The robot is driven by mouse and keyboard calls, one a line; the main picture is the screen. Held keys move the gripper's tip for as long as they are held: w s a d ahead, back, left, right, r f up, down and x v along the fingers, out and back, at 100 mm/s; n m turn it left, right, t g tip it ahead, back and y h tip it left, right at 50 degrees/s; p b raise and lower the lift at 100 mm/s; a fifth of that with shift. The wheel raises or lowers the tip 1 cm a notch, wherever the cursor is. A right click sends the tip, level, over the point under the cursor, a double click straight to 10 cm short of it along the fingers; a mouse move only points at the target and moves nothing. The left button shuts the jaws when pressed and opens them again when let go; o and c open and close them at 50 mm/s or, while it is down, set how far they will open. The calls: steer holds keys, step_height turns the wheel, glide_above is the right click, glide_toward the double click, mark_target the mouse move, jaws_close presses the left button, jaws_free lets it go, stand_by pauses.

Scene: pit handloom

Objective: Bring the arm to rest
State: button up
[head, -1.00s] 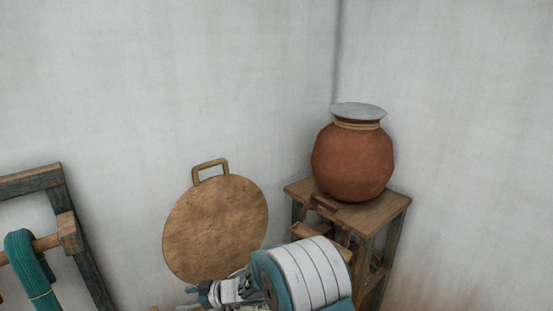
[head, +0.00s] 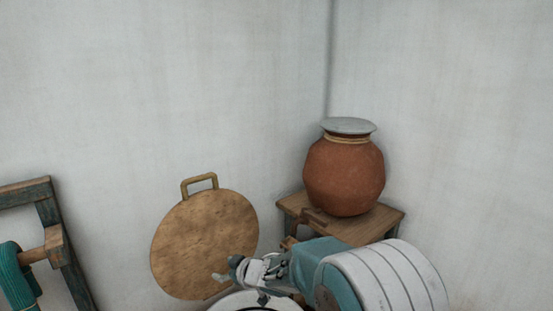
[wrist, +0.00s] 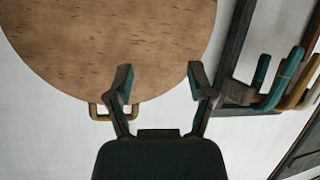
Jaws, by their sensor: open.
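My gripper shows in the wrist view (wrist: 158,82) with its two fingers spread apart and nothing between them. Beyond the fingers in that view are the round wooden board (wrist: 120,40) and its small handle (wrist: 97,110). In the head view my arm comes in from the bottom right, and the gripper end (head: 232,272) is small and in front of the lower right part of the round board (head: 200,240). I cannot tell how far the gripper is from the board.
A clay pot (head: 344,175) with a grey lid stands on a wooden stand (head: 372,228) in the corner, behind my arm. A wooden frame (head: 70,270) with a teal yarn hank (head: 17,278) is at the left. Pale walls (head: 150,80) close the corner.

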steer(key=d+r+m+t+h, duration=0.3)
steer(key=d+r+m+h, duration=0.15)
steer(key=d+r, duration=0.5)
steer(key=s+d+r+m+h, duration=0.3)
steer(key=s+d+m+h, duration=0.15)
steer(key=s+d, duration=0.7)
steer(key=s+d+f+m+g, duration=0.1)
steer(key=s+d, duration=0.3)
steer(key=s, duration=0.6)
steer(key=s+d+f+m+g+h, duration=0.1)
steer(key=s+d+m+g, duration=0.1)
steer(key=s, duration=0.9)
steer(key=d+g, duration=0.1)
steer(key=g, duration=0.1)
steer(key=shift+s+d+m+g, duration=0.2)
steer(key=shift+d+m+g, duration=0.1)
steer(key=shift+d, duration=0.05)
